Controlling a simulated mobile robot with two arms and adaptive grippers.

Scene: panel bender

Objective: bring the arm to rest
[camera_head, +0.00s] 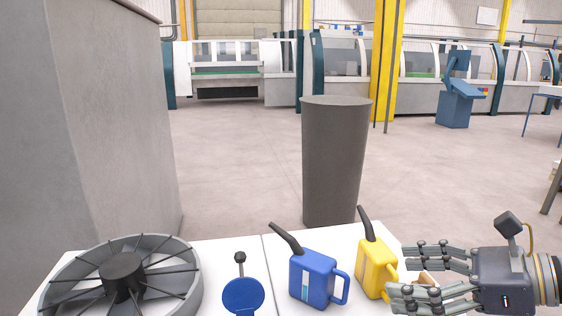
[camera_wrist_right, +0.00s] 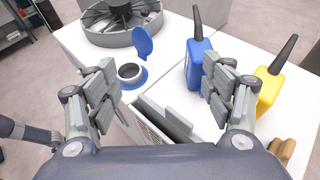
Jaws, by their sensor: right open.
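My right gripper (camera_head: 413,275) is at the lower right of the head view, its fingers pointing left, open with nothing between them. In the right wrist view the same gripper (camera_wrist_right: 163,90) has its fingers spread wide apart. It is above the white worktop (camera_head: 222,262), beside the yellow can (camera_head: 376,268). My left gripper does not show in the head view.
A blue can (camera_head: 313,279) stands left of the yellow one. A blue lid (camera_wrist_right: 142,43) is raised beside a dark round opening (camera_wrist_right: 130,73). A grey fan wheel (camera_head: 75,262) lies at left. A dark pillar (camera_head: 334,160) stands beyond the worktop. The floor is open.

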